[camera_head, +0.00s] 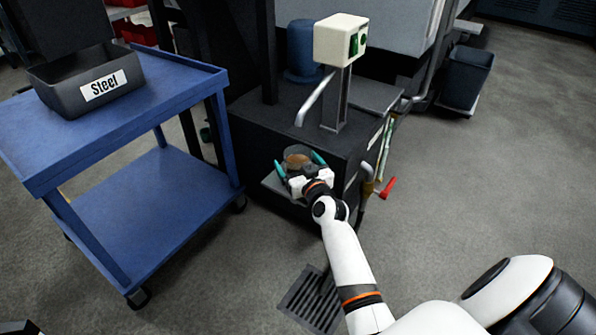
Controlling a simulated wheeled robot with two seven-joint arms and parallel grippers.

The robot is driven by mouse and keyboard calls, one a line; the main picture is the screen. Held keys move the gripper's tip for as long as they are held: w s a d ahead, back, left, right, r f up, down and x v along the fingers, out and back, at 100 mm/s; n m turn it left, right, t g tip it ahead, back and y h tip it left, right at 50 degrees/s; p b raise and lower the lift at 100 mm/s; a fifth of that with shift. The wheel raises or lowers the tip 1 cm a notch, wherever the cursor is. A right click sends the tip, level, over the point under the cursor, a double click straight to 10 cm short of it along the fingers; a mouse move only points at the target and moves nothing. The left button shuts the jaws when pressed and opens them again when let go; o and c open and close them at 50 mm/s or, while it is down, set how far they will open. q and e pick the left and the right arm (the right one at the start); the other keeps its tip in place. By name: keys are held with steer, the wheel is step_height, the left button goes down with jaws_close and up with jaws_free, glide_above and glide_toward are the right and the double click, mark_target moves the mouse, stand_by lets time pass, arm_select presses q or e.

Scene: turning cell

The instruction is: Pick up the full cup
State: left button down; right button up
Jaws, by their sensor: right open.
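The cup (298,154) looks greyish and see-through, with brownish contents showing at its top. It stands upright at the front of the dark machine, apparently on a small grey shelf (273,186). My right gripper (299,163) is at the cup, with its two teal fingers spread to either side of it. The gripper is open, and I cannot tell whether the fingers touch the cup. The lower part of the cup is hidden behind the gripper. My left gripper is not in view.
A blue cart (150,205) stands at the left with a bin labelled Steel (88,82) on its top. The dark machine cabinet (262,128) carries a cream box (339,40) and a bent spout. A red-handled valve (386,188) sticks out at right. A floor grate (312,298) lies below my arm.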

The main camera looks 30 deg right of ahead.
steer(key=c, duration=1)
steer(key=shift+r, duration=0.1)
steer(key=shift+c, duration=0.2)
